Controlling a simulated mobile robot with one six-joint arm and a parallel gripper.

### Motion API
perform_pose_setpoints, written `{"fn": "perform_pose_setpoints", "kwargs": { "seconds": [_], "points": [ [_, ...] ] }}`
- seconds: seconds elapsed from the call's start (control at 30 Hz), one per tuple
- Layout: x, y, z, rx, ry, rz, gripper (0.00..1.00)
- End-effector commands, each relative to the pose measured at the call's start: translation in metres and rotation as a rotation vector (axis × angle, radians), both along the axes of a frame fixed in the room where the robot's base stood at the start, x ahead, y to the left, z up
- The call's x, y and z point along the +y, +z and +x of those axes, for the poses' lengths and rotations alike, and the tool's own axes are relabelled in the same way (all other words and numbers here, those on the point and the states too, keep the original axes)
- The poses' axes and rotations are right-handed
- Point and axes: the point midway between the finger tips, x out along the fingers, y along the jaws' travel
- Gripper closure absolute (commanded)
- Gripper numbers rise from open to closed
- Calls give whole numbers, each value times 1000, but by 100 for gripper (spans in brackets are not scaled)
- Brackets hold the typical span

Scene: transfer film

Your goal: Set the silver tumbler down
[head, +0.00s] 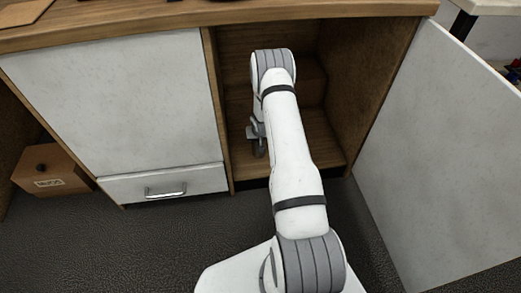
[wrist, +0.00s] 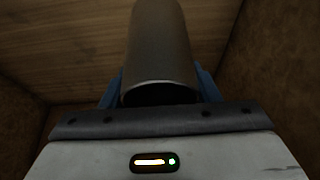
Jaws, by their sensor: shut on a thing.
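The silver tumbler (wrist: 160,45) fills the top middle of the wrist view, a dull grey metal cylinder with its rounded rim toward the camera. My gripper (wrist: 160,88) is shut on it, with a blue finger on each side. In the head view my gripper (head: 257,140) is inside the open cabinet, low and left of my arm, near the wooden floor (head: 315,140). I cannot make out the tumbler clearly there. I cannot tell whether its base touches the wood.
The cabinet's left wall (head: 216,100) is close to my gripper. A wooden step (head: 308,80) is at the back. The white door (head: 440,150) stands open on the right. A closed white door (head: 120,95) and drawer (head: 165,185) are on the left. A wooden box (head: 52,170) sits farther left.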

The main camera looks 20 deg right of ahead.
Motion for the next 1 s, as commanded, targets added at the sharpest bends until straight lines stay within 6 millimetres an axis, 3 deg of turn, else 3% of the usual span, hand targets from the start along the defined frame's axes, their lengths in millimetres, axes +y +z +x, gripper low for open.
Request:
{"fn": "perform_pose_setpoints", "kwargs": {
  "seconds": [0.4,0.8,0.83,1.0],
  "points": [
    [-4,-48,-1,-1,-6,0,72],
    [-4,-53,-1,-1,-8,0,72],
    [-4,-52,-1,0,-8,0,43],
    [-5,-52,-1,0,-8,0,29]
  ]
}}
